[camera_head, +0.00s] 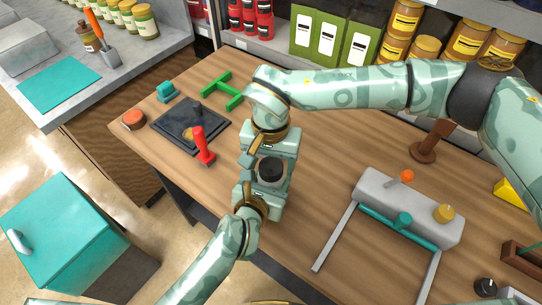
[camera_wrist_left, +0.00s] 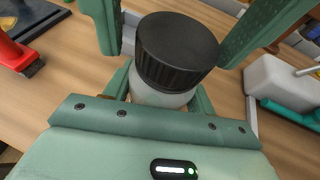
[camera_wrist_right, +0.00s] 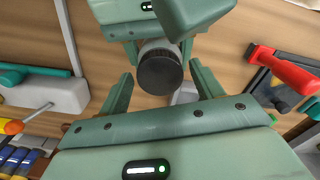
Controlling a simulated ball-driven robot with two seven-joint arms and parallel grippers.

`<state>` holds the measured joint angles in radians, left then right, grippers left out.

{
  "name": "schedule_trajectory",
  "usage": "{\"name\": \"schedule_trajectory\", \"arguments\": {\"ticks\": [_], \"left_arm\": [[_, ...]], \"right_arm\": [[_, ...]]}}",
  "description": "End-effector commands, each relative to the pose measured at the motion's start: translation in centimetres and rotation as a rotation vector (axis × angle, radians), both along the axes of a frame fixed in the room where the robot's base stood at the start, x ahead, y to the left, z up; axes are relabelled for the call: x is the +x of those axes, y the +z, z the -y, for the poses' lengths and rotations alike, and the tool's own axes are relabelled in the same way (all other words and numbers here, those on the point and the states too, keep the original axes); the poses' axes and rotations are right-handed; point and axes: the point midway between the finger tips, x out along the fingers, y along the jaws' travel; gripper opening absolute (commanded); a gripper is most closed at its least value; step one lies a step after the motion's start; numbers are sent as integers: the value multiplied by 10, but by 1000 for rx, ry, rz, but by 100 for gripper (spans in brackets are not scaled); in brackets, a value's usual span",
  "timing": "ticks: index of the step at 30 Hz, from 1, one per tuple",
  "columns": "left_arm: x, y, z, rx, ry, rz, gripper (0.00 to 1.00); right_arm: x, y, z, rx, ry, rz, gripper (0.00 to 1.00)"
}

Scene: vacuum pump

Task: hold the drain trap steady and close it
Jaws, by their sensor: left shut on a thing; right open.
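The drain trap is a small pale jar (camera_wrist_left: 155,97) with a ribbed black cap (camera_head: 271,169) on top. The cap also shows in the left wrist view (camera_wrist_left: 177,50) and in the right wrist view (camera_wrist_right: 160,72). My left gripper (camera_head: 263,186) is shut on the jar body and holds it over the table's front part. My right gripper (camera_wrist_right: 161,88) is open, with its fingers apart on either side of the cap; I see a gap between cap and fingers. I cannot tell how tightly the cap sits on the jar.
A black plate (camera_head: 180,128) with a red-handled tool (camera_head: 201,147) lies left of the grippers. A green frame piece (camera_head: 222,90) lies behind it. A grey device (camera_head: 376,190) with a teal bar stands to the right. A brown stand (camera_head: 432,143) is behind that.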

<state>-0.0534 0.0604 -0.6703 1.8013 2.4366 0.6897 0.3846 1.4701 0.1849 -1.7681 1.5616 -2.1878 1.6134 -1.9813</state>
Motion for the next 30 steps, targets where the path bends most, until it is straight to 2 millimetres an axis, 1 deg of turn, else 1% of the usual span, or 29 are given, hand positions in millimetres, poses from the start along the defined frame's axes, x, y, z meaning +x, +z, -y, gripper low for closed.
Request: {"name": "schedule_trajectory", "arguments": {"ticks": [4, 5, 6, 9, 14, 17, 20, 23, 24, 26, 27, 29, 30], "left_arm": [[0, 0, 0, 0, 0, 0, 0], [0, 0, 0, 0, 0, 0, 0], [0, 0, 0, 0, 0, 0, 0], [0, 0, 0, 0, 0, 0, 0], [0, 0, 0, 0, 0, 0, 0], [0, 0, 0, 0, 0, 0, 0], [0, 0, 0, 0, 0, 0, 0], [0, 0, 0, 0, 0, 0, 0], [0, 0, 0, 0, 0, 0, 0], [0, 0, 0, 0, 0, 0, 0], [0, 0, 0, 0, 0, 0, 0], [0, 0, 0, 0, 0, 0, 0], [0, 0, 0, 0, 0, 0, 0]], "right_arm": [[0, 0, 0, 0, 0, 0, 66], [0, 0, 0, 0, 0, 0, 57], [0, 0, 0, 0, 0, 0, 46], [0, 0, 0, 0, 0, 0, 20], [0, 0, 0, 0, -2, 0, 20], [0, 0, 0, 0, -62, 1, 20], [0, 0, 0, 0, -258, 2, 20], [1, 0, 0, 0, -563, 2, 20], [0, 0, 0, 0, -695, 3, 20], [1, 0, 0, 1, -894, 2, 20], [0, 0, 0, 0, -1027, 3, 20], [0, 0, 0, 0, -1226, 2, 20], [0, 0, 0, 0, -1355, 1, 20]]}}
